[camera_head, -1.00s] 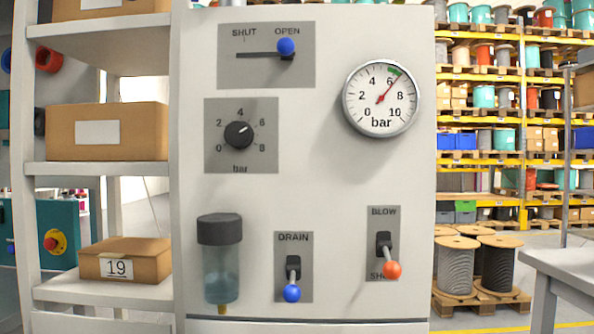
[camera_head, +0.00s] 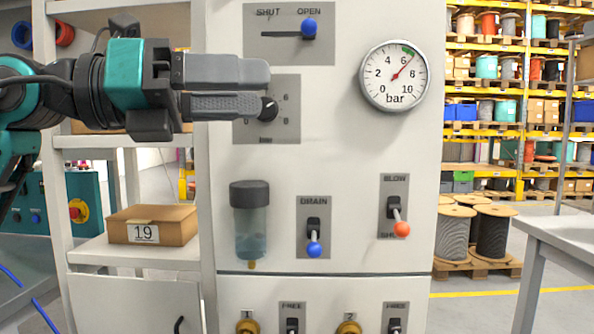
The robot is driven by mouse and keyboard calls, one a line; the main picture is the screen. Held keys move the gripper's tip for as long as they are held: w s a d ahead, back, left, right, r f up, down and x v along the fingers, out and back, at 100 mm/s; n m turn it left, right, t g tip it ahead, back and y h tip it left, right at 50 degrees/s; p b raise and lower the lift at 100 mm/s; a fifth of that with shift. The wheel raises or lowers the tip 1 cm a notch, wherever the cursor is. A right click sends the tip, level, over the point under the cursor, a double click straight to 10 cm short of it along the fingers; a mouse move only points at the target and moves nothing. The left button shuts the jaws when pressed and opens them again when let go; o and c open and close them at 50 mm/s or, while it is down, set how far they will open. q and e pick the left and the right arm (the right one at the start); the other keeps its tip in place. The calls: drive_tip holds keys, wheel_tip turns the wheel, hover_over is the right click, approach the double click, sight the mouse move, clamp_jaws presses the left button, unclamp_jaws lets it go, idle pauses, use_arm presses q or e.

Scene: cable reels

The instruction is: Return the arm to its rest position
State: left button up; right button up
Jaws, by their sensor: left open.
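My left gripper (camera_head: 268,91) reaches in from the left in the head view. Its two grey fingers point right and stand a small gap apart, open, with nothing seen between them. The fingers are in front of the panel (camera_head: 340,180) and cover part of the bar dial plate; the dial knob (camera_head: 268,109) shows at the fingertips. Whether they touch the knob cannot be told. My teal and black left arm (camera_head: 125,75) stretches across in front of the shelf unit. My right gripper does not show.
The shelf unit (camera_head: 205,165) stands left of the panel, with box 19 (camera_head: 150,225) on a lower shelf. The panel has a gauge (camera_head: 395,75), a blue drain lever (camera_head: 314,249) and an orange blow lever (camera_head: 401,229). A grey table (camera_head: 560,245) stands at right.

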use_arm(q)
drive_tip(key=w+a+f+n+t+y+p, duration=0.1)
drive_tip(key=w+a+f+n+t+y, duration=0.3)
drive_tip(key=f+n, duration=0.65)
drive_tip(key=w+a+f+n+t+y+p, duration=0.1)
drive_tip(key=w+f+n+t, duration=0.1)
drive_tip(key=f+n+t, duration=0.65)
drive_tip(key=w+a+f+n+t+y+p, duration=0.1)
drive_tip(key=w+a+f+n+t+y, duration=0.15)
drive_tip(key=f+n, duration=0.95)
drive_tip(key=s+a+f+n+g+y, duration=0.1)
drive_tip(key=s+a+f+n+y, duration=0.15)
drive_tip(key=f+n, duration=0.4)
drive_tip(key=s+a+f+n+g+y, duration=0.1)
drive_tip(key=s+f+n+g+y, duration=0.2)
drive_tip(key=f, duration=0.7)
drive_tip(key=s+f+n+g+y+p, duration=0.1)
drive_tip(key=s+f+g, duration=0.4)
drive_tip(key=s+f, duration=0.9)
drive_tip(key=shift+a+f+n+y, duration=0.15)
drive_tip(key=shift+a+n+y, duration=0.15)
drive_tip(key=shift+n+y, duration=0.75)
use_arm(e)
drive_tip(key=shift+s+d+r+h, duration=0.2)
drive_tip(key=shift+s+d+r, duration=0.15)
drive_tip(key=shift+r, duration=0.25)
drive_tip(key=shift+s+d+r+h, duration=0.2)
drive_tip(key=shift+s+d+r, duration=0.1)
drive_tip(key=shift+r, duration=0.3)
